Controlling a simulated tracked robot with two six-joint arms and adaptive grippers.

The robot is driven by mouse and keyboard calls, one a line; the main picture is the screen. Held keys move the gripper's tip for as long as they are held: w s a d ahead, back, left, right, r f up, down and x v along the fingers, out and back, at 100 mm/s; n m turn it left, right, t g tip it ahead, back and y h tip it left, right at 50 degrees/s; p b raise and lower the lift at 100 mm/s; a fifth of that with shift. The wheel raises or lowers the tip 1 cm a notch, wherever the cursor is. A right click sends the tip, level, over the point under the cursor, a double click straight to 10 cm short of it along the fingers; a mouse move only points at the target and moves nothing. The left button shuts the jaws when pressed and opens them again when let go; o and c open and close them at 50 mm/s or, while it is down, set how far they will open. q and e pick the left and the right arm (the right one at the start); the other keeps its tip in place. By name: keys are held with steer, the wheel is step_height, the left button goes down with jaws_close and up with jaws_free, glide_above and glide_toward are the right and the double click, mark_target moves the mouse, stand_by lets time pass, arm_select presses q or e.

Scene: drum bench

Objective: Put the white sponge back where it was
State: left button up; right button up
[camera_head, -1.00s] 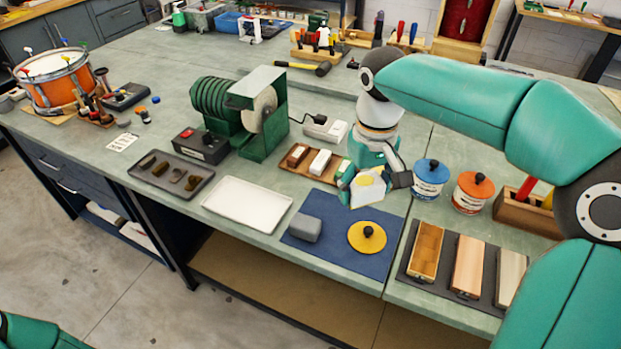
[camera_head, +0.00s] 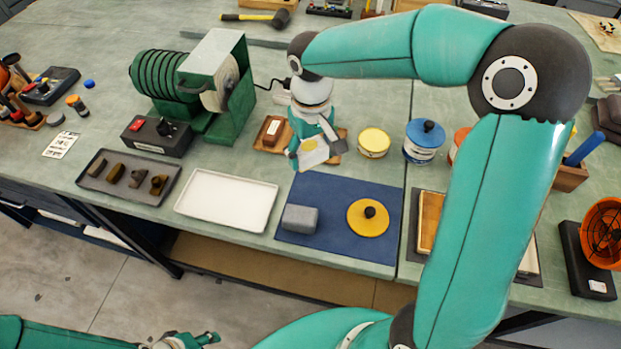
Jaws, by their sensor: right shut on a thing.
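My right gripper (camera_head: 311,150) is shut on a pale block with a yellow patch, which I take to be the white sponge (camera_head: 314,155). The fingers cover part of it. The gripper is over or just in front of the small wooden tray (camera_head: 259,146), behind the blue mat (camera_head: 338,189); I cannot tell its height. My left gripper (camera_head: 190,341) is at the bottom edge, partly cut off, with unclear fingers.
A grey block (camera_head: 300,219) and a yellow disc with a black knob (camera_head: 368,217) lie on the mat. An empty white tray (camera_head: 226,200) is left of it. The green grinder (camera_head: 213,85) stands behind. A yellow-lidded tin (camera_head: 373,142) and blue-lidded tin (camera_head: 424,141) stand right of the gripper.

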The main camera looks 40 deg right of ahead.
mark_target(311, 188)
step_height(311, 188, down, 11)
steer(key=shift+r, duration=0.2)
steer(key=shift+f, duration=0.1)
steer(key=o, duration=1)
step_height(311, 188, up, 12)
steer(key=shift+r, duration=0.15)
stand_by(0.6)
